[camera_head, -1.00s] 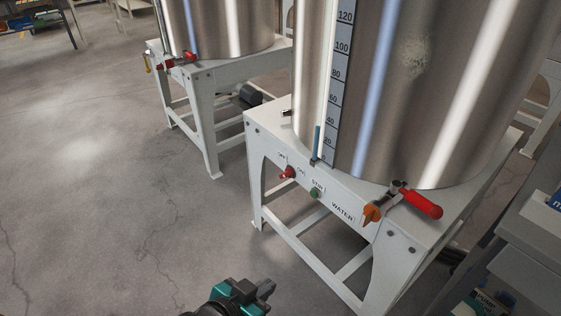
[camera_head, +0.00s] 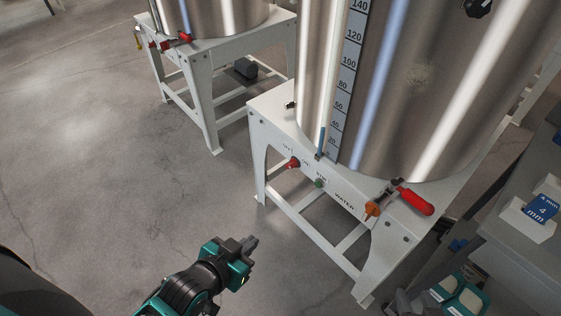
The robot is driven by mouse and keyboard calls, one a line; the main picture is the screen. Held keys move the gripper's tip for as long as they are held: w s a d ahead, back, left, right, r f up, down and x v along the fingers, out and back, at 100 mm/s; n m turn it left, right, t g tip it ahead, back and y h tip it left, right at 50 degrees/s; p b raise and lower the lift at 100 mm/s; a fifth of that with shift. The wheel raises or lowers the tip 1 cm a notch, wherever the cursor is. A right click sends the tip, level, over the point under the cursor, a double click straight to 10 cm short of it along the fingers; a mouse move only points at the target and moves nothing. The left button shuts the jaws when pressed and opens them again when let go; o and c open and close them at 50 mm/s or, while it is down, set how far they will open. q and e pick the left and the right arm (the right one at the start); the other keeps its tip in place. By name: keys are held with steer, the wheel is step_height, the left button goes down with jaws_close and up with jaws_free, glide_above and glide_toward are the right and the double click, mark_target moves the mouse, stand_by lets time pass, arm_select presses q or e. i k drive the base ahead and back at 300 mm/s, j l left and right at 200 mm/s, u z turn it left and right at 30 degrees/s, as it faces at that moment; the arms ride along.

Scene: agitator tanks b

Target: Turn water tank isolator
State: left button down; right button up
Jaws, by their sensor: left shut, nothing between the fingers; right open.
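The handle points right and slightly down in the picture.
The white stand (camera_head: 379,268) carries a red button (camera_head: 293,163) and a green button (camera_head: 319,183). A second tank (camera_head: 215,15) on a stand is behind left. A grey shelf unit (camera_head: 500,232) with small items closes off the right. The floor at left is clear.

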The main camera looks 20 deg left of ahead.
mark_target(293, 163)
steer(key=i+j+z, duration=0.1)
steer(key=j, duration=0.7)
steer(key=i+j+z, duration=0.15)
steer(key=j, duration=0.7)
steer(key=i+j+z, duration=0.1)
steer(key=i+j, duration=0.15)
steer(key=j, duration=0.55)
steer(key=i+j+z, duration=0.15)
steer(key=j, duration=0.7)
steer(key=k, duration=0.05)
